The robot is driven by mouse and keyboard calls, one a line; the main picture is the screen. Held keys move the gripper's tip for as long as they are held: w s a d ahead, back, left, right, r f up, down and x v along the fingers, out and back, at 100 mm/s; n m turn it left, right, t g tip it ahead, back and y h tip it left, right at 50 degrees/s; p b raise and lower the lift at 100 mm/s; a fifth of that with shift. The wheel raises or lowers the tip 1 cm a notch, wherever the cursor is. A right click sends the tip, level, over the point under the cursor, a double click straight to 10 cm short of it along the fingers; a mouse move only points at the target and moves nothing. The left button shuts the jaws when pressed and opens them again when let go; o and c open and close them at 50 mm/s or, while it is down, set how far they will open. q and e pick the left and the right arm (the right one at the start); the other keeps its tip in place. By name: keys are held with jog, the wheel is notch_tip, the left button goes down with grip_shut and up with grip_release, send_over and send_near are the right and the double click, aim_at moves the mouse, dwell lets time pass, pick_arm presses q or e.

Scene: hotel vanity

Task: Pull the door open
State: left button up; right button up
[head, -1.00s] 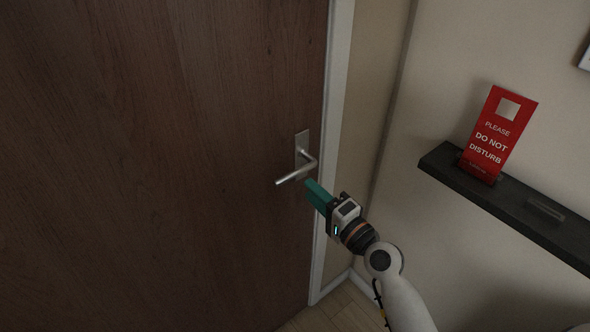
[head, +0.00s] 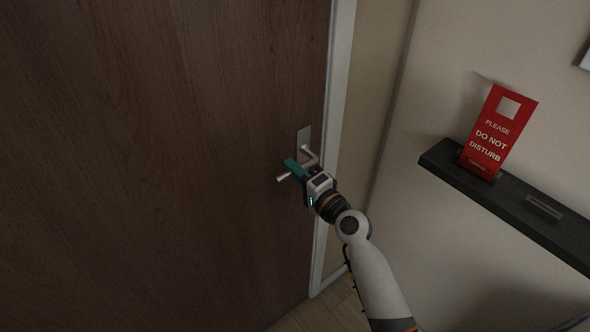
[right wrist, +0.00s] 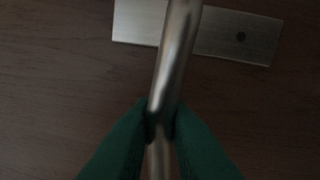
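The brown wooden door (head: 150,170) fills the left of the head view and sits flush in its pale frame. Its metal lever handle (head: 284,178) sticks out to the left from a plate (head: 303,140) near the door's right edge. My right gripper (head: 292,168) is at the lever, its green fingers across the bar. In the right wrist view the handle bar (right wrist: 175,60) runs between the two green fingertips (right wrist: 160,125), which close against it from both sides. The fingers hide a small part of the lever. My left gripper is not in view.
A dark wall shelf (head: 510,205) on the right carries a red "Please do not disturb" sign (head: 493,130). A wall corner lies right of the door frame (head: 338,100). A strip of floor (head: 325,312) shows at the bottom.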

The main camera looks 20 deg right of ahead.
grip_shut()
jog(key=shift+f+n+b, duration=0.7)
jog(key=shift+n+b, duration=0.2)
jog(key=shift+b, duration=0.25)
jog(key=shift+d+f+n+b, duration=0.15)
jog(key=shift+f+n+b, duration=0.45)
jog(key=shift+n+b, duration=0.55)
jog(key=shift+w+d+f+n+y+b, duration=0.15)
jog(key=shift+f+n+b, duration=0.15)
jog(key=shift+n, duration=0.35)
jog(key=shift+d+f+n+y+b, duration=0.1)
jog(key=shift+d+f+n+b, duration=0.1)
jog(key=shift+n+b, duration=0.35)
jog(key=shift+w+d+f+n+y+b, duration=0.15)
jog(key=shift+f+n+b, duration=0.1)
jog(key=shift+n, duration=0.5)
jog(key=shift+s, duration=0.1)
jog(key=shift+f, duration=0.1)
